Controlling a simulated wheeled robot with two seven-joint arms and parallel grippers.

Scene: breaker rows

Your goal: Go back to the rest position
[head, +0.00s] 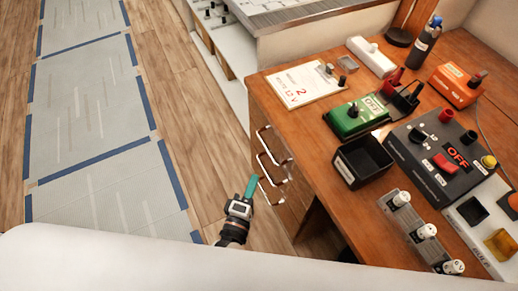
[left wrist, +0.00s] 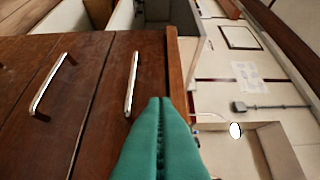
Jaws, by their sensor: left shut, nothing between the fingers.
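My left gripper (head: 251,187) is low in the head view, beside the front of the wooden desk's drawers. Its teal fingers (left wrist: 161,120) are together with nothing between them, as the left wrist view shows. The fingertips are close to the lowest drawer handle (head: 272,192) in the head view, and I cannot tell whether they touch it. My right gripper is not in view.
The wooden desk (head: 290,115) carries a green box (head: 357,117), a black tray (head: 363,161), a grey OFF panel (head: 440,160) and an orange box (head: 455,86). Metal drawer handles (left wrist: 132,84) stick out from its front. Open floor (head: 170,90) lies to the left.

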